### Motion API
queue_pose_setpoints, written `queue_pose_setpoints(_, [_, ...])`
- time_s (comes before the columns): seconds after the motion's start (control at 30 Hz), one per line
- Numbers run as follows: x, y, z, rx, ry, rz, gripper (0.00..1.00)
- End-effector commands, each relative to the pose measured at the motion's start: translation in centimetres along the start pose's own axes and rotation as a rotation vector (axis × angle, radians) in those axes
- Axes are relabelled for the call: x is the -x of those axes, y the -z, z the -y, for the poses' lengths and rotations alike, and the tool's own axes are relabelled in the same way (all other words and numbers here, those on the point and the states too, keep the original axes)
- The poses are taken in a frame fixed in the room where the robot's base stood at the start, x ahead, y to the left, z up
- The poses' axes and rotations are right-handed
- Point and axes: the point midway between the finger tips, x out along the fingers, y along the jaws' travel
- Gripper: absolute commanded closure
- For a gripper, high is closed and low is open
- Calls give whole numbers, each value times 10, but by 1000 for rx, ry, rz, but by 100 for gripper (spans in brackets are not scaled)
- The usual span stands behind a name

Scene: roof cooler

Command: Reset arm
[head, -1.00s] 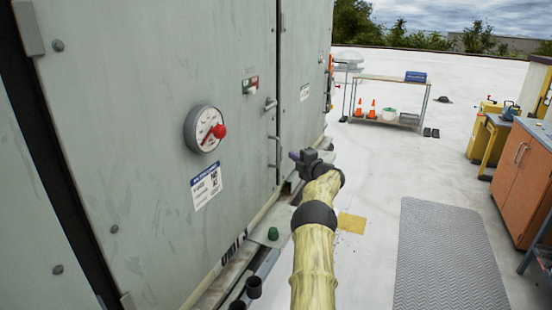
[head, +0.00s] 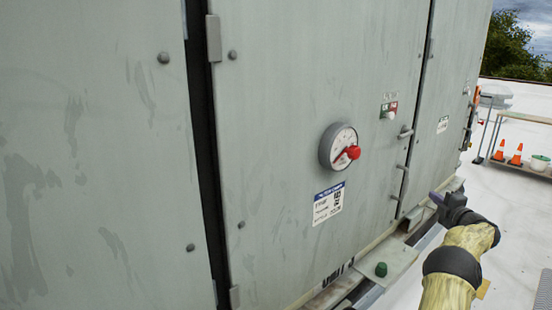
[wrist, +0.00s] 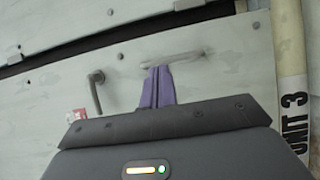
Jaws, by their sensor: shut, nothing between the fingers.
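My gripper (head: 437,199) is at the lower right of the head view, at the end of my yellowish arm, in front of the grey cooler cabinet (head: 270,90). In the wrist view its purple fingers (wrist: 158,86) are together with nothing between them. Their tips overlap a bar handle (wrist: 170,60) on the cabinet panel in the picture; I cannot tell whether they touch it. A bent lever handle (wrist: 95,92) is left of the fingers. The round dial with a red knob (head: 340,148) is left of my gripper in the head view.
A green cap (head: 381,269) sits on a low ledge below the cabinet. A shelf with orange cones (head: 516,155) stands at the back right on the white roof.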

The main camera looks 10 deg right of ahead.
Motion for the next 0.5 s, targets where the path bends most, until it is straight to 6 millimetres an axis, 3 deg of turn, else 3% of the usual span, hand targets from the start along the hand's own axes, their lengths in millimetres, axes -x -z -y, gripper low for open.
queue_pose_setpoints(0.27, [-14,21,-47,-195,-46,153,100])
queue_pose_setpoints(0.5, [-15,78,-72,-538,-28,356,100])
